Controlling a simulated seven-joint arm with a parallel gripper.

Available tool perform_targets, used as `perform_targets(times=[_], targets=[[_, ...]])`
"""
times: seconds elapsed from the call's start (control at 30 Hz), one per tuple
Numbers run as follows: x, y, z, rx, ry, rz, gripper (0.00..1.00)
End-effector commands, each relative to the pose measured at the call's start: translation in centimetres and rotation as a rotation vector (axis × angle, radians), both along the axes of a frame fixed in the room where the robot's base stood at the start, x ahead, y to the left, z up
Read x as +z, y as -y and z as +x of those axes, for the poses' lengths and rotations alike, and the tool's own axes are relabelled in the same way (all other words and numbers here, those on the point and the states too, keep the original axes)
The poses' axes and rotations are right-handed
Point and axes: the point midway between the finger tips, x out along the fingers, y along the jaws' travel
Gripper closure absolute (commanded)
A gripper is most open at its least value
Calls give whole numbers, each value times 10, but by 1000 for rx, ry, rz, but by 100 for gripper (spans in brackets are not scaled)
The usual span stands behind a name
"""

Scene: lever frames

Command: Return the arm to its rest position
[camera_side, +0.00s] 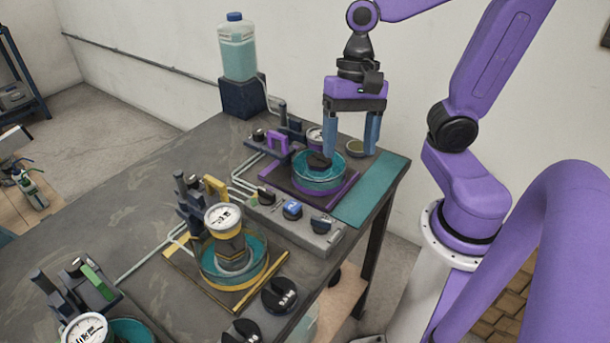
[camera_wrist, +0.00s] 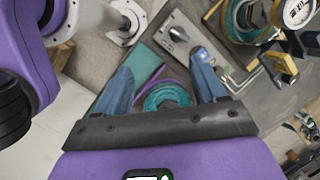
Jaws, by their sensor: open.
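My gripper (camera_side: 350,152) points down with its two blue fingers wide apart and nothing between them. It hangs over the far right part of the workbench, above and beside a teal round dish (camera_side: 318,182) in a purple frame. One finger overlaps the dish's back rim in the side view; I cannot tell how much height lies between them. In the wrist view my gripper (camera_wrist: 161,62) also shows open, with the teal dish (camera_wrist: 152,101) partly visible between the fingers and partly hidden by the gripper's crossbar. A black piece (camera_side: 319,162) sits at the dish.
A yellow-framed station (camera_side: 262,287) with a gauge (camera_side: 223,219) stands nearer. A grey control box (camera_side: 318,240) with knobs lies between the stations. A bottle of teal liquid (camera_side: 238,48) stands on a dark block at the back.

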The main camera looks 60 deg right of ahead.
Motion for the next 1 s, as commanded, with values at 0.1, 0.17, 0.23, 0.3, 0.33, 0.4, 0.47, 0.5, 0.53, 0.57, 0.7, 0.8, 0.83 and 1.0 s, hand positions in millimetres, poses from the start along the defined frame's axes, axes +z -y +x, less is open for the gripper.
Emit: perform_targets(times=[0.1,0.17,0.23,0.3,0.33,0.4,0.47,0.5,0.53,0.57,0.7,0.8,0.83,1.0], targets=[[-13,-2,-19,405,93,-28,30],[-18,-2,-27,608,138,-38,30],[-24,-3,-35,846,186,-48,30],[-30,-2,-43,1074,228,-56,30],[-32,-3,-47,1166,245,-58,30],[-36,-3,-53,1359,277,-63,30],[-39,-3,-57,1495,300,-67,30],[-40,-3,-60,1569,312,-68,30],[-41,-3,-61,1617,319,-68,30],[-42,-3,-62,1657,324,-69,30],[-43,-3,-65,1753,339,-71,30],[-43,-3,-65,1761,340,-71,30],[-43,-3,-65,1760,340,-71,30],[-43,-3,-65,1756,339,-70,30]])
